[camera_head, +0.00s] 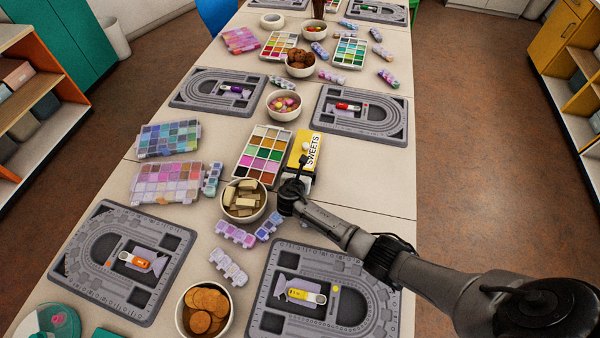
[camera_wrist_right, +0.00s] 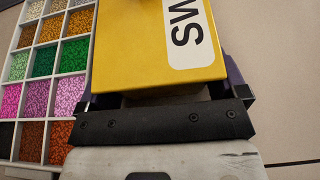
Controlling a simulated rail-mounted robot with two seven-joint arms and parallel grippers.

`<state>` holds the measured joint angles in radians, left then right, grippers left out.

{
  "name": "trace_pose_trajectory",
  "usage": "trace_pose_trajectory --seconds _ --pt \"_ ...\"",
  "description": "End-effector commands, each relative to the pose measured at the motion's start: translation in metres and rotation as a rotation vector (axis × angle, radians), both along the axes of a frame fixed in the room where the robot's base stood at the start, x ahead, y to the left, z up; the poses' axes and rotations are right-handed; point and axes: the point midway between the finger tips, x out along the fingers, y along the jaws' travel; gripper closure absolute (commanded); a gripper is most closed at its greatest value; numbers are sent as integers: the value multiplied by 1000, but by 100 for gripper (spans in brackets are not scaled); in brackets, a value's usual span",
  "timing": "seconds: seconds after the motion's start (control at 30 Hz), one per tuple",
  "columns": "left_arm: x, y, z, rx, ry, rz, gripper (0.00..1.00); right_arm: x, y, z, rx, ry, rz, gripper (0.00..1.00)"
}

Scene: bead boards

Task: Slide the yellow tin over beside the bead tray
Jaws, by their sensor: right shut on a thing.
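The yellow tin (camera_head: 303,148), labelled SWEETS, lies on the table close along the right side of the bead tray (camera_head: 246,151). The tray is white, with a grid of coloured beads. My right gripper (camera_head: 295,186) is at the tin's near end, shut on it. In the right wrist view the tin (camera_wrist_right: 140,55) sits between the two fingers (camera_wrist_right: 167,92), and the tray (camera_wrist_right: 48,119) is just left of it. I cannot tell whether tin and tray touch. My left gripper is not in view.
A bowl of tan blocks (camera_head: 244,214) stands near the tray's front edge. Pastel bead boxes (camera_head: 166,196) lie to the left. Grey bead boards (camera_head: 388,130) lie around, one right of the tin. The table right of my gripper is mostly clear.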

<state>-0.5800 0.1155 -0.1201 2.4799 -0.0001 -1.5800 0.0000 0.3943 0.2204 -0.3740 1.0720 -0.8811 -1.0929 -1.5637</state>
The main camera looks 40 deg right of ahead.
Motion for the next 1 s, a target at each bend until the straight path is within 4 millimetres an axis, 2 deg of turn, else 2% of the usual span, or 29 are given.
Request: trace_pose_trajectory --seconds 0.53,0.57,0.6,0.67,1.0 --pt "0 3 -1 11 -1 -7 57 1 -1 -1 0 1 -9 44" --pt "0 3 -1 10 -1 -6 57 1 -1 -1 1 2 -9 8" --pt "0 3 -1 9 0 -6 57 1 -1 -1 1 2 -9 4" --pt "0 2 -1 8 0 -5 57 1 -2 -1 0 1 -9 0" --pt "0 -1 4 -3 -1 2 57 -4 5 4 1 1 -9 0"
